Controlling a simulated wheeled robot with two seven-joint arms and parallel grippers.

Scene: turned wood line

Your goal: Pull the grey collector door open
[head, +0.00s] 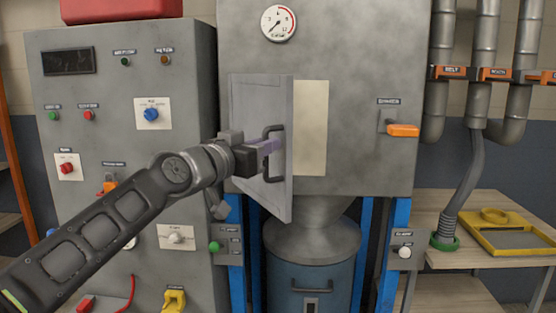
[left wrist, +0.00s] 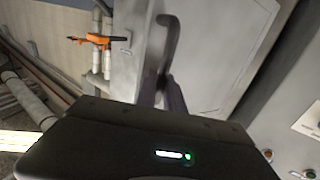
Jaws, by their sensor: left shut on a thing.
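The grey collector door (head: 260,100) stands partly open on the front of the grey collector cabinet (head: 365,60). It is swung out toward me, with its left side near the cabinet and a pale cream area (head: 311,130) showing past its right edge. Its dark bar handle (head: 270,172) is on the right part of the door. My left gripper (head: 268,147) is shut on the handle. In the left wrist view the handle (left wrist: 168,40) rises from between the fingers (left wrist: 162,95), partly hidden by the gripper body. My right gripper is not in view.
A grey control panel (head: 110,200) with knobs and buttons stands at the left. A blue drum (head: 310,285) is under the cabinet's cone. An orange-handled lever (head: 403,130) sits right of the door. A wooden bench (head: 490,259) with a yellow tray is at the right.

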